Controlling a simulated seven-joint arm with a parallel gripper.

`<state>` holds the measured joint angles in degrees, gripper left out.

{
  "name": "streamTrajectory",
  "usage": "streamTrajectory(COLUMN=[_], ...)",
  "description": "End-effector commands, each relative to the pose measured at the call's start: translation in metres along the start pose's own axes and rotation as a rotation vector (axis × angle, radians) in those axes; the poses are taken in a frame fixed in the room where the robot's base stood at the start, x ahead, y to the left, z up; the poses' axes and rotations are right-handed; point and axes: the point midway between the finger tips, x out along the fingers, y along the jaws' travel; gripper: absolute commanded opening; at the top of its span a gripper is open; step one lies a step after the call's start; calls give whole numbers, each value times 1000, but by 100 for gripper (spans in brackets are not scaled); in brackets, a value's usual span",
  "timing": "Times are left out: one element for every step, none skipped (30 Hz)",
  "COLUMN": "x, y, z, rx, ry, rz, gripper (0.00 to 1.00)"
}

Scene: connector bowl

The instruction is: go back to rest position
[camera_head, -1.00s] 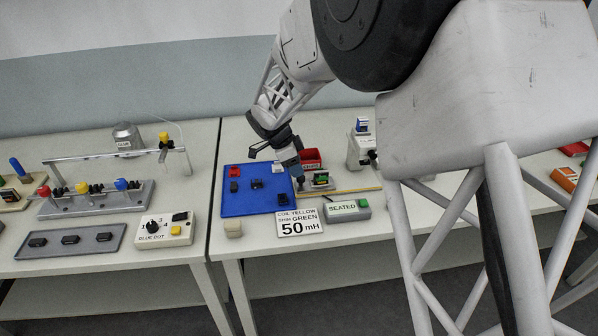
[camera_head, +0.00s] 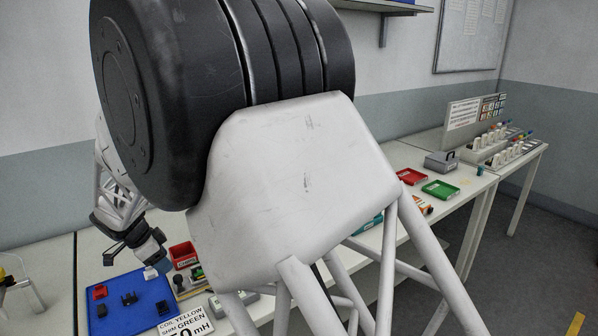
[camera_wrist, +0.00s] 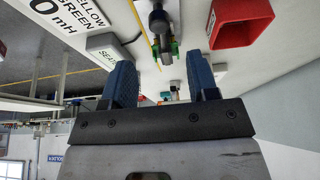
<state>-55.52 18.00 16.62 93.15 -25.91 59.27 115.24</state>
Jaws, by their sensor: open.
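My gripper (camera_head: 158,262) is at the left of the head view, above the right edge of the blue mat (camera_head: 104,318). In the wrist view its two blue fingers (camera_wrist: 165,85) are apart with nothing between them. A dark connector with a green part (camera_wrist: 163,40) lies beyond the fingertips, apart from them. My own arm hides much of the middle of the head view.
A red bin (camera_head: 183,254) stands beside my gripper; it also shows in the wrist view (camera_wrist: 240,22). A white sign reading 50 mH (camera_head: 190,322) lies in front. Red (camera_head: 411,176) and green (camera_head: 440,190) trays sit on the bench to the right.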

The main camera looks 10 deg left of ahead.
Motion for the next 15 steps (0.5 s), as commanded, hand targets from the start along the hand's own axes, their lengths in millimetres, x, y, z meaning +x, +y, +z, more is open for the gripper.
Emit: streamTrajectory(x=[-1,-1,-2,-3,-4,-4,-4,-5,-7,-8,-8,-10,-12,-12,-15], y=[1,2,3,5,7,10,13,16,21,26,30,37,43,49,58], z=[-3,-5,-9,-13,-18,-25,-32,-39,-50,-59,-68,-81,-91,-102,-116], rx=[-1,-2,-5,-7,-9,-15,-19,-25,-32,-39,-45,-56,-65,-74,-86], ry=[-1,-2,-4,-5,-7,-10,-13,-16,-21,-26,-30,-36,-41,-46,-53], rz=[0,0,1,1,1,3,5,7,8,9,11,12,13,15,15], gripper=[54,54,54,54,54,54,54,54,54,54,54,54,54,54,54])
